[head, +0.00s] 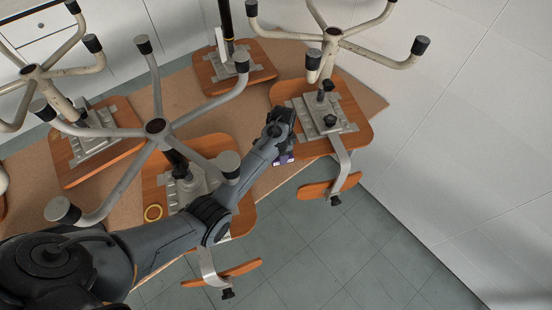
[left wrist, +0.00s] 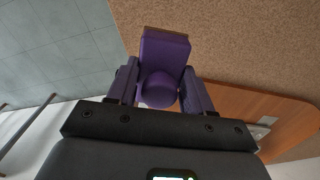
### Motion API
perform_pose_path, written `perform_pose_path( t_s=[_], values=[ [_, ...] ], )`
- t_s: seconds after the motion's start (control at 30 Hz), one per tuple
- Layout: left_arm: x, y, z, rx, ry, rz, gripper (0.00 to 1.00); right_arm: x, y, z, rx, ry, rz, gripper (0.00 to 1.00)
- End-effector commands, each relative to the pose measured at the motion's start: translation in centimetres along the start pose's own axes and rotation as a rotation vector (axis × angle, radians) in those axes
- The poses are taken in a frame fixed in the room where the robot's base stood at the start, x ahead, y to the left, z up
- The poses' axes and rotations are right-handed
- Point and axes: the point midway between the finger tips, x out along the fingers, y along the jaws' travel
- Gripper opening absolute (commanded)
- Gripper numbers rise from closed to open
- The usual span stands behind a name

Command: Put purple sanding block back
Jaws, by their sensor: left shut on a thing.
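The purple sanding block (left wrist: 165,48) is between the fingers of my left gripper (left wrist: 159,72) in the left wrist view. It has a rounded purple knob (left wrist: 158,91) on the near side and a thin brownish strip along its far edge. My left gripper is shut on it. In the head view the left gripper (head: 283,155) is near the front edge of the brown tabletop, and only a small bit of purple shows there. The arm hides most of the block. I cannot tell whether the block touches the tabletop. My right gripper is not in view.
Upturned chair bases with metal legs (head: 155,126) stand on orange-brown seat boards (head: 340,120) across the brown tabletop (head: 366,95). Grey tiled floor (head: 300,265) lies in front, and pale walls stand behind and right.

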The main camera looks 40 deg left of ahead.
Motion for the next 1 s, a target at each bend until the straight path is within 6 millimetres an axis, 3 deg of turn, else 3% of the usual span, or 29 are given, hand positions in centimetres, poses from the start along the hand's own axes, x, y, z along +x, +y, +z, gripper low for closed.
perform_pose_path(
  t_s=[0.2,0.37,0.63,1.0],
  values=[
    [1.2,-1.5,1.5,-0.001,0.000,-0.001,0.26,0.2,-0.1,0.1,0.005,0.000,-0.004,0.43],
    [2.0,-1.6,1.6,0.000,0.000,0.000,0.26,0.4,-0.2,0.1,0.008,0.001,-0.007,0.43],
    [5.0,-1.6,1.5,0.001,0.001,0.000,0.26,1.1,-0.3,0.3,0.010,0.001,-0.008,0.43],
    [5.4,-1.6,1.5,0.000,0.001,-0.001,0.26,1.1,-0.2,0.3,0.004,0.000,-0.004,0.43]
  ],
)
